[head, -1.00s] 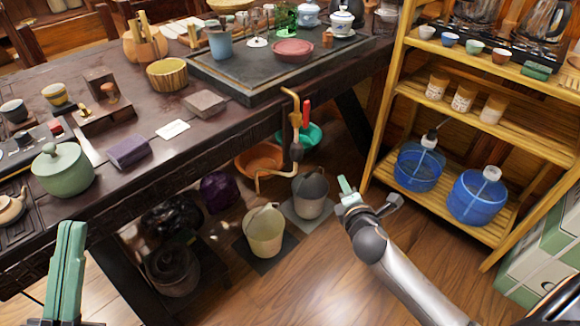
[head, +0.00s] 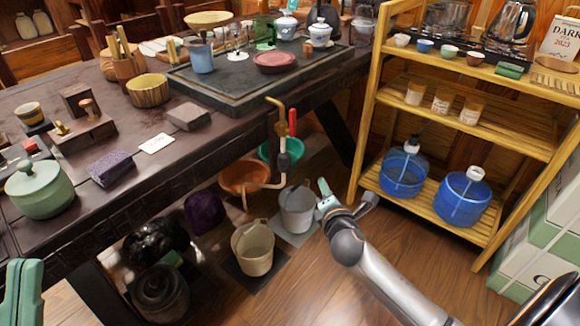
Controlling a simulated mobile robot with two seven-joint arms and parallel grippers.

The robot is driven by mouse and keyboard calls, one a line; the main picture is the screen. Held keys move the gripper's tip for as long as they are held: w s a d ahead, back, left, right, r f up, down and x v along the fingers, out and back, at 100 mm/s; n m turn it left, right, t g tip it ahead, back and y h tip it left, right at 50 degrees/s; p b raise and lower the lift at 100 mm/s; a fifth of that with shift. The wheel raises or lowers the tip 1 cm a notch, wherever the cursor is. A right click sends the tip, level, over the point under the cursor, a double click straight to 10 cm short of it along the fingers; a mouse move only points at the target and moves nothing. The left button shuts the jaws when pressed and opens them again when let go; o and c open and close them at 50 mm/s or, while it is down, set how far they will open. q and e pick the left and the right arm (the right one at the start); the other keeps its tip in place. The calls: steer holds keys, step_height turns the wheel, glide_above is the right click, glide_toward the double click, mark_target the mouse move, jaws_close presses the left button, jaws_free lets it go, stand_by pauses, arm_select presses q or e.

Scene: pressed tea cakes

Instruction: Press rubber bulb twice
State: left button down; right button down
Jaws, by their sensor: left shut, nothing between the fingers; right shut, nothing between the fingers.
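A copper-coloured pipe (head: 282,125) hangs at the table's front edge. My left gripper (head: 24,272) is shut and empty at the lower left, far from the bulb and partly cut off by the picture edge.
A wooden shelf (head: 450,144) with blue water bottles (head: 462,199) stands to the right.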

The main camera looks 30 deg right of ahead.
mark_target(287, 164)
steer(key=w+a+b, duration=0.1)
steer(key=w+a, duration=0.2)
steer(key=w, duration=0.4)
steer(key=shift+b, duration=0.4)
stand_by(1.1)
stand_by(0.5)
steer(key=shift+w+a, duration=0.15)
steer(key=shift+w, duration=0.25)
